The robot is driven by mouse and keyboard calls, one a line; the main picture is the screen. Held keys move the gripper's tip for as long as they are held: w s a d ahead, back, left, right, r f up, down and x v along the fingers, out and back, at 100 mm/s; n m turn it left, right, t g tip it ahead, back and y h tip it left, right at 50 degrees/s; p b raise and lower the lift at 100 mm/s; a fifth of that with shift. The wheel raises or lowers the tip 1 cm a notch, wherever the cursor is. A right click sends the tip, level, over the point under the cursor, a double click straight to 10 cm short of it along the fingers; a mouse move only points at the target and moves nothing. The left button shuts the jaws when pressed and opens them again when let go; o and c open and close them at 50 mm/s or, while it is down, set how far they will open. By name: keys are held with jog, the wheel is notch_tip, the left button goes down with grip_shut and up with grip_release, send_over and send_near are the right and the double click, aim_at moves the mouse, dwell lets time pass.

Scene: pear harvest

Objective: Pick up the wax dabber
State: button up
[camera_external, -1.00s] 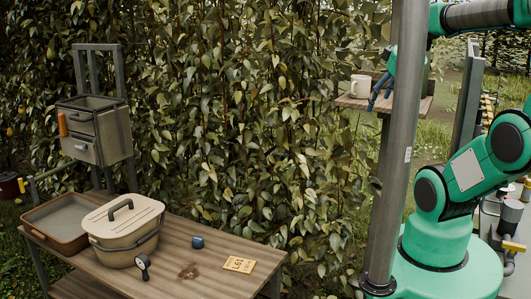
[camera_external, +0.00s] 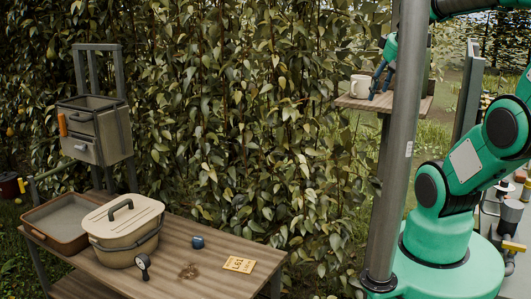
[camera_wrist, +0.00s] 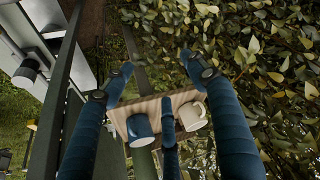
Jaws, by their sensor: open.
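My gripper (camera_external: 379,87) is open over the small wooden shelf at the right, with its blue fingers beside a cream mug (camera_external: 361,85). In the wrist view its blue fingers (camera_wrist: 158,68) are spread wide with nothing between the two outer tips. A blue mug (camera_wrist: 139,129) and the cream mug (camera_wrist: 193,116) stand on the shelf below them. A thin dark blue upright part shows between the mugs; I cannot tell whether it is a third finger or a separate thing. I cannot make out the wax dabber for sure in either view.
The shelf (camera_external: 420,104) sits behind a thick grey post (camera_external: 395,180). A bench (camera_external: 215,272) at the left holds a lidded pot (camera_external: 125,238), a tray (camera_external: 40,233), a small blue item (camera_external: 197,242) and a yellow card (camera_external: 239,264). Dense foliage stands behind.

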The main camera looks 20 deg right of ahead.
jog(key=w+d+r+m+g+p, duration=0.1)
jog(key=w+d+r+p, duration=0.25)
jog(key=w, duration=0.45)
jog(key=w+d+r+m+g+p, duration=0.1)
jog(key=w+d+r+m+p, duration=0.2)
jog(key=w, duration=0.6)
jog(key=w+d+r+g+p, duration=0.1)
jog(key=w+d+r+p, duration=0.1)
jog(key=w+d+r, duration=0.45)
jog(key=w+d+f+m+p, duration=0.1)
jog(key=w+d+f, duration=0.1)
jog(key=w, duration=0.3)
jog(key=w+d+f+m+g+p, duration=0.1)
jog(key=w+d+f+p, duration=0.1)
jog(key=w, duration=0.4)
jog(key=shift+d+f+h, duration=0.3)
jog(key=shift+d+f, duration=0.05)
jog(key=shift+d, duration=0.5)
jog(key=shift+f, duration=0.15)
jog(key=shift+w+d+f+p, duration=0.1)
jog(key=shift+w+f+p, duration=0.05)
jog(key=shift+f, duration=1.25)
jog(key=shift+w+d+f+p, duration=0.1)
jog(key=shift+w+f, duration=0.05)
jog(key=shift+f, duration=1.2)
jog(key=shift+w+d+f+p, duration=0.1)
jog(key=shift+w+f+p, duration=0.05)
jog(key=shift+f, duration=1.25)
